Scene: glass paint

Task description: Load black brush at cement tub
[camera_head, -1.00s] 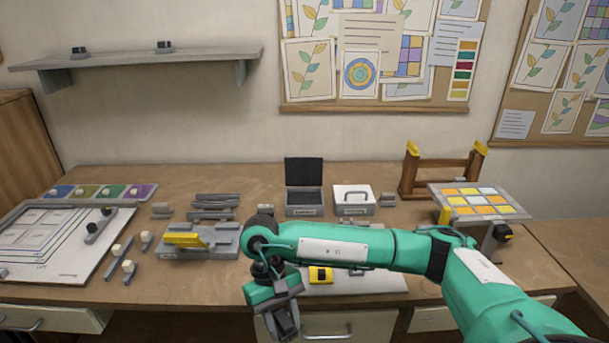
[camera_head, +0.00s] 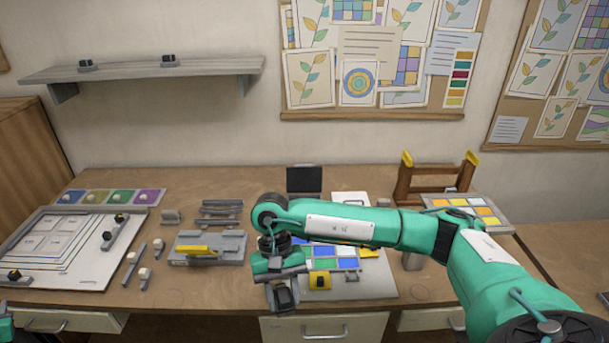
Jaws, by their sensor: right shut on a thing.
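My right gripper (camera_head: 280,294) hangs over the front edge of the table, left of the colored glass panel. It is shut on a small dark thing, which could be the black brush; its shape is largely hidden by the fingers. A small box with a raised black lid (camera_head: 304,180) stands behind my right arm, its lower part hidden; I cannot tell if it is the cement tub. A grey bar with dark lumps (camera_head: 112,232) lies on the white board at left. Only a teal edge of my left arm shows at the bottom left corner.
A grey tool block with a yellow bar (camera_head: 210,248) stands left of my right gripper. A panel of blue, green and white squares (camera_head: 346,262) lies beside it. A wooden rack (camera_head: 436,174) and a yellow-orange panel (camera_head: 466,208) stand at right. Bare table shows at front left.

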